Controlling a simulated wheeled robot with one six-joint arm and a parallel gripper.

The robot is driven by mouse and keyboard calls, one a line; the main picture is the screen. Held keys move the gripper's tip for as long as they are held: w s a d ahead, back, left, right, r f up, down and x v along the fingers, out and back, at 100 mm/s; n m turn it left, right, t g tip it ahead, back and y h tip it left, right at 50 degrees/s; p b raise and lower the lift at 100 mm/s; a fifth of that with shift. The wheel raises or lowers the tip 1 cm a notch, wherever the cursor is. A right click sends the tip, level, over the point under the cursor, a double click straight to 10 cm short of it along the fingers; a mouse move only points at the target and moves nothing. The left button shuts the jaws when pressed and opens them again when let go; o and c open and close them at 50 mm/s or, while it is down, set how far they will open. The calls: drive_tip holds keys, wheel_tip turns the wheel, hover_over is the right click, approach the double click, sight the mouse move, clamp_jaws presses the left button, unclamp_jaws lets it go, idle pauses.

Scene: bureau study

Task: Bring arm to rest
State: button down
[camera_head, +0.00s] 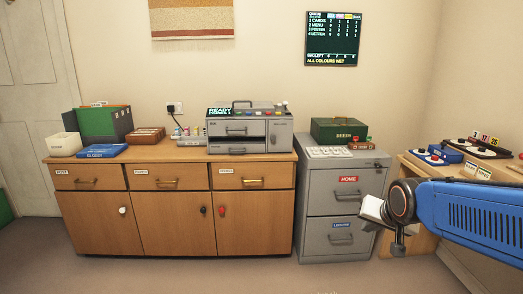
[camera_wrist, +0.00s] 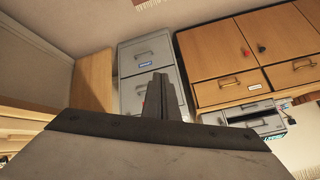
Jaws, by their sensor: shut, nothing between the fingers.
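My arm (camera_head: 470,212) is blue and reaches in from the right side of the head view, roughly level. My gripper (camera_head: 371,209) is at its left end, in front of the grey filing cabinet's right side. In the wrist view my gripper (camera_wrist: 163,98) shows its two dark fingers together with nothing between them. It is apart from the furniture, and no held object shows.
A grey filing cabinet (camera_head: 327,197) stands beside a wooden sideboard (camera_head: 168,224) bearing a grey printer-like machine (camera_head: 233,146). A wooden desk (camera_head: 412,174) with trays is behind my arm at right. Floor (camera_head: 230,275) in front is clear.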

drive_tip(key=s+f+n+g, duration=0.1)
drive_tip(key=s+n, duration=0.1)
drive_tip(key=s, duration=0.8)
drive_tip(key=s+a+f+n+g, duration=0.1)
drive_tip(key=s+f+n+g, duration=0.1)
drive_tip(key=s, duration=0.9)
drive_tip(key=shift+s+f+n, duration=0.15)
drive_tip(key=shift+s+n, duration=0.1)
drive_tip(key=shift+n, duration=0.15)
drive_tip(key=c, duration=2.4)
unclamp_jaws()
drive_tip(key=shift+c, duration=0.2)
